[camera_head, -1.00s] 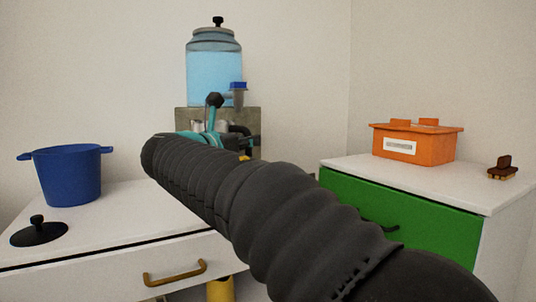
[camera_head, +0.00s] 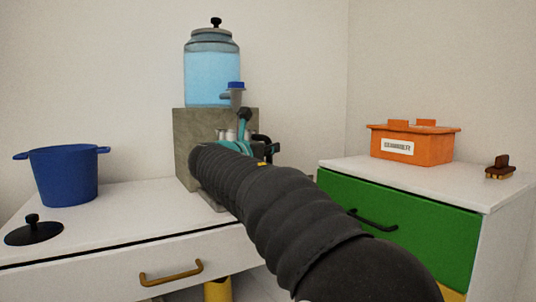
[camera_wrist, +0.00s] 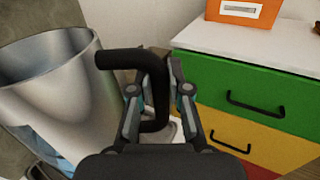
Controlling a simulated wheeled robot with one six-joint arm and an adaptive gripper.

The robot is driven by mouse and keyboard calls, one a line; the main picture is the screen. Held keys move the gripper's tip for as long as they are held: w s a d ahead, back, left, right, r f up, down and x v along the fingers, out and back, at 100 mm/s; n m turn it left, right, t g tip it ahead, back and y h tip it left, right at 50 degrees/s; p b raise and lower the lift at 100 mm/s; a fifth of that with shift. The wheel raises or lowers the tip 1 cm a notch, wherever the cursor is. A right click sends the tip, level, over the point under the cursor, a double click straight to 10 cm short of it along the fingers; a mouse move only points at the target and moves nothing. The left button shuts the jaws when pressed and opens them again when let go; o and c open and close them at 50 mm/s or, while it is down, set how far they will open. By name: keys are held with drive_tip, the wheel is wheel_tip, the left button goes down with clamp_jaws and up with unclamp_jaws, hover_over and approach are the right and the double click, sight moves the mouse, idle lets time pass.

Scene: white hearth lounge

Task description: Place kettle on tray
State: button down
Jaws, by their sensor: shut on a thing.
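The kettle (camera_wrist: 55,85) shows in the wrist view as a large open-topped silver vessel at the left, cut off by the picture edge. Its black handle (camera_wrist: 120,60) reaches right and bends down between the fingers of my gripper (camera_wrist: 160,75), which is shut on it. Light blue shows low at the kettle's left. In the camera_head view my gripper (camera_head: 246,138) is partly visible in front of the dispenser stand, and my arm hides most of the kettle. A flat grey metal piece (camera_head: 212,198) shows below the stand; I cannot tell whether it is the tray.
A water dispenser (camera_head: 212,75) with a blue-topped tap stands on a grey stone block (camera_head: 190,135). A blue pot (camera_head: 65,175) and black lid (camera_head: 33,231) are on the white counter (camera_head: 125,210). An orange box (camera_head: 412,145) and a small brown object (camera_head: 499,167) sit on the drawer cabinet (camera_head: 400,222).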

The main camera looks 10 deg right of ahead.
drive_tip(key=shift+f, duration=0.2)
drive_tip(key=c, duration=1.1)
unclamp_jaws()
drive_tip(key=shift+s+a+r, duration=0.1)
drive_tip(key=shift+s, duration=0.05)
drive_tip(key=v, duration=1.1)
drive_tip(key=shift+s+a+p, duration=0.25)
drive_tip(key=shift+a+p, duration=0.05)
drive_tip(key=shift+d, duration=0.1)
